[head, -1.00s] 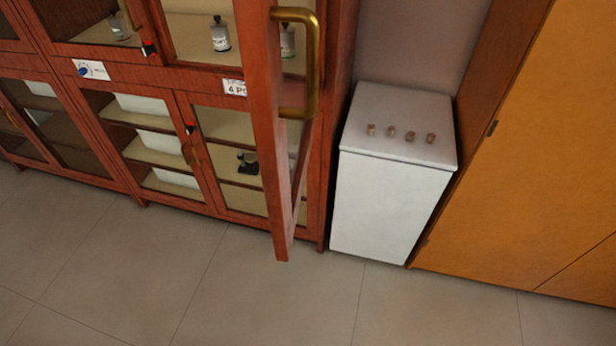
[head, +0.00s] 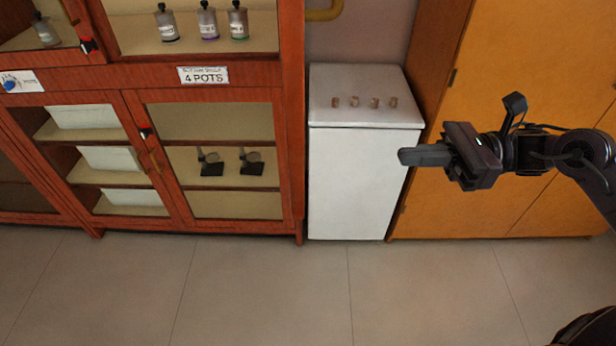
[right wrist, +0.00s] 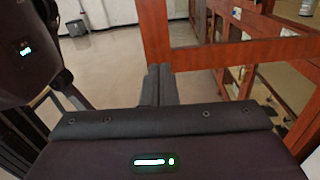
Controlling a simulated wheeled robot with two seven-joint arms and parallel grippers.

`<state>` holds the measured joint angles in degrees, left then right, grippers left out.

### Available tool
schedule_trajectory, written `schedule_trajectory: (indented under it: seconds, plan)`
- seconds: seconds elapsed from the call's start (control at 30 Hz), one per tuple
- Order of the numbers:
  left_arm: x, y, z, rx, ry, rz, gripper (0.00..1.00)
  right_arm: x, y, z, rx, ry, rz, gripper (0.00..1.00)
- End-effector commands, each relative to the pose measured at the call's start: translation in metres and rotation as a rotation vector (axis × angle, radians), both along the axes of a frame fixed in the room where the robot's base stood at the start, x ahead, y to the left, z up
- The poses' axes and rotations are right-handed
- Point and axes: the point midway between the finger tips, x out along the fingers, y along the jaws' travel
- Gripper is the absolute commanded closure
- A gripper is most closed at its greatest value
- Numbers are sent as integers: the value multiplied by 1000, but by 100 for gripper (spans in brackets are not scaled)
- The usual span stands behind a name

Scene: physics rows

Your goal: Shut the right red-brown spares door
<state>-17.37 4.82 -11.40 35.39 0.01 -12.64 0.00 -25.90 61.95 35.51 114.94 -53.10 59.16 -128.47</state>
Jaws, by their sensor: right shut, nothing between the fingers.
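The spares cabinet (head: 130,76) is red-brown with glass doors. In the head view, a brass handle (head: 325,12) shows at the top edge, right of the cabinet's post; most of its door is out of frame or hard to tell from the post. In the right wrist view, a red-brown door frame (right wrist: 155,32) with a bottom rail (right wrist: 250,53) stands open, just beyond my fingers; contact cannot be told. My right gripper (head: 402,157) is shut and empty, in front of the white unit's right side; its fingers show in the wrist view (right wrist: 160,85). My left gripper is not in view.
A white unit (head: 362,185) with several small knobs stands right of the cabinet. An orange-yellow cupboard (head: 520,70) is further right. Bottles (head: 208,22) stand on the upper shelf, above a "4 POTS" label (head: 203,75). The tiled floor (head: 250,290) in front is clear.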

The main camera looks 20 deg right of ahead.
Motion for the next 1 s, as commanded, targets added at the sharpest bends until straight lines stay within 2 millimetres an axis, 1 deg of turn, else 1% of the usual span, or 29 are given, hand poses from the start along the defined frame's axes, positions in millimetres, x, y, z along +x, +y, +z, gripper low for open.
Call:
schedule_trajectory:
  seconds: [0.03,0.13,0.27,0.4,0.7,0.9,1.0]
  plan:
    - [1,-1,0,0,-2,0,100,-5,5,2,-12,-23,24,100]
    - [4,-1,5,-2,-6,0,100,-7,13,6,-16,-40,38,100]
    - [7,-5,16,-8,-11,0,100,-3,30,9,-13,-38,36,100]
    - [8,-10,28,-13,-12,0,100,1,55,10,-12,-38,35,100]
    - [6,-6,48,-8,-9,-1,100,10,105,9,-11,-39,32,100]
    - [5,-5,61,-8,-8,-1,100,15,130,8,-10,-37,30,100]
    - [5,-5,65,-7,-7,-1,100,16,138,6,-10,-36,30,100]
